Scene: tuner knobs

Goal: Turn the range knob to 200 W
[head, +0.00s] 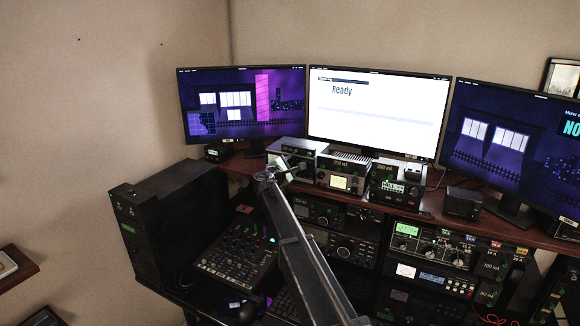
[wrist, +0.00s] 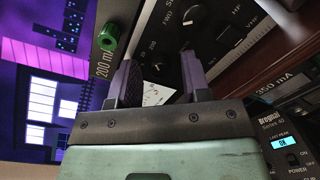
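In the wrist view, my gripper (wrist: 158,60) is open, its two dark fingers apart with nothing seen held between them. Beyond and between the fingertips is a dark front panel (wrist: 172,35) with small printing, including what looks like 20 and 200. A small dark round knob (wrist: 158,68) shows on it between the fingers, partly hard to make out. Another knob (wrist: 195,13) sits near FWD markings, and a larger one (wrist: 229,38) near HF and VHF markings. A white meter face (wrist: 157,95) is partly hidden by the fingers. In the head view, my gripper (head: 279,170) is before a silver box (head: 298,146), covering its front.
A green knob (wrist: 108,39) stands close to the left finger in the wrist view. In the head view, several radio units crowd the wooden shelf (head: 440,216), with monitors (head: 375,112) close behind. A mixer (head: 235,256) lies below left.

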